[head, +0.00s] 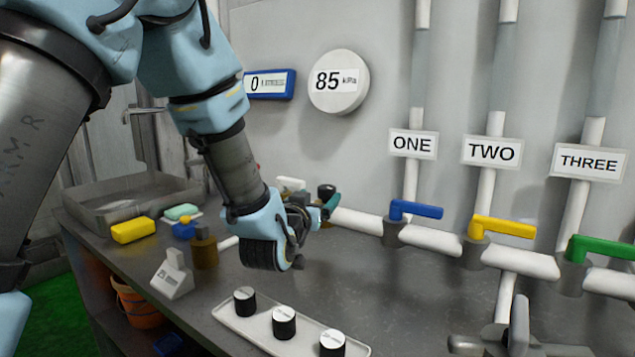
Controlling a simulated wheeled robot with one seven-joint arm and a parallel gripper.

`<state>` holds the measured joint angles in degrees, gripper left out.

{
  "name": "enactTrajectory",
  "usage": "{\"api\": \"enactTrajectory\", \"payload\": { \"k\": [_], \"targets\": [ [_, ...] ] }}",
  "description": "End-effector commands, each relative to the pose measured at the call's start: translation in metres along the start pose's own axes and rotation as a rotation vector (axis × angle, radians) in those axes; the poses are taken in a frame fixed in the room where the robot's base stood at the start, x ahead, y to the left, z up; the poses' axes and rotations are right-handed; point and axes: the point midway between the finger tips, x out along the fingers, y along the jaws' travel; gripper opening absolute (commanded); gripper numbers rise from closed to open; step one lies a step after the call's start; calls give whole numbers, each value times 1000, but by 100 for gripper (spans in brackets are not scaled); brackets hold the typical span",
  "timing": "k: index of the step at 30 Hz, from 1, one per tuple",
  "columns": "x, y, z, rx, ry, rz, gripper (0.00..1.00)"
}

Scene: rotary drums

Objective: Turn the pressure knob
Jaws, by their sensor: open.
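A small dark rounded part (326,191) and a teal piece (331,205) show right by the fingertips, at the left end of the white pipe. I cannot tell whether the dark part is the pressure knob, or whether the fingers touch it. My wrist hides part of this spot.
Blue (416,210), yellow (503,227) and green (600,248) valve handles sit on the white pipe at right. A pale tray (262,336) with three black, white-topped cylinders lies in front. A yellow sponge (133,230) and small bottles stand at left. A blue-framed display (270,84) reads "0".

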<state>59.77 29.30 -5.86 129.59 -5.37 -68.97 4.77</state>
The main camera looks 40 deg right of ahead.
Motion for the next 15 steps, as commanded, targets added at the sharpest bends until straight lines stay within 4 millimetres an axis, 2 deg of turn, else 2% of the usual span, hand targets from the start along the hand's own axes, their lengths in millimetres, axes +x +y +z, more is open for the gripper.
{"api": "enactTrajectory", "payload": {
  "k": [5,15],
  "targets": [
    [19,1,-3,0,5,1,88],
    [81,1,-4,1,3,2,88]
  ]
}}
